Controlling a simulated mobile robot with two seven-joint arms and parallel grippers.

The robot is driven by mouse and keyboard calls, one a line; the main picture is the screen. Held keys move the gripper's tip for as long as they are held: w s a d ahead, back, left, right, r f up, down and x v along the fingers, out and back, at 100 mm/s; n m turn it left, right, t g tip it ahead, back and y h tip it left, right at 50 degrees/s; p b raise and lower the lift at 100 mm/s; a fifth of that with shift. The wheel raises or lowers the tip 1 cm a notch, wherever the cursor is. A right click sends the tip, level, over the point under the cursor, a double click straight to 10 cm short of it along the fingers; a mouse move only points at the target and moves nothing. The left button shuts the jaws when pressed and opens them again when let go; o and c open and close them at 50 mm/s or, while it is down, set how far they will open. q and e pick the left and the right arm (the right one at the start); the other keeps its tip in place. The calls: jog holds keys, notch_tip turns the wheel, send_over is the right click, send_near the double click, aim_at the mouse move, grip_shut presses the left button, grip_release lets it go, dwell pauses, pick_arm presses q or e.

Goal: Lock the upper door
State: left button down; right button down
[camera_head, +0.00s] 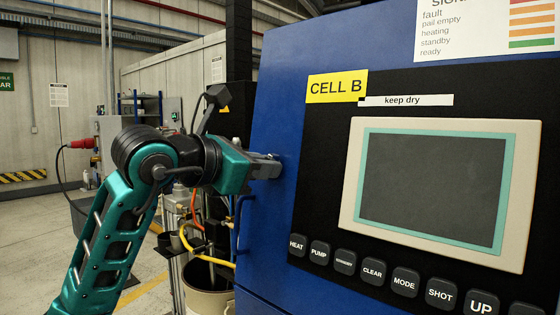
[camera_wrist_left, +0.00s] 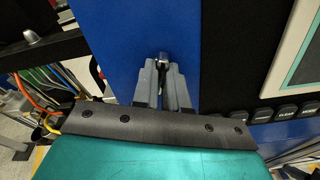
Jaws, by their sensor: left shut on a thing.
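The blue cabinet front (camera_head: 262,110), with a black control panel, fills the right of the head view; I take it as the upper door. My left gripper (camera_head: 274,166) reaches its left part, beside the black panel. In the left wrist view, the fingers of my left gripper (camera_wrist_left: 163,66) are nearly together on a small metal lock piece (camera_wrist_left: 163,56) that stands out from the blue face. The fingers mostly hide this piece, so its turn angle cannot be told. My right gripper is in neither view.
A framed screen (camera_head: 435,185) and a row of black buttons (camera_head: 373,271) are right of the gripper. A bucket (camera_head: 206,290) with hoses stands below left. Open floor lies further left, with a red connector (camera_head: 82,143) and cable.

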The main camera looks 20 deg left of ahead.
pick_arm(q)
jog(key=shift+n, duration=2.2)
jog(key=c, duration=1)
grip_release()
jog(key=v, duration=0.9)
jog(key=shift+b, duration=0.35)
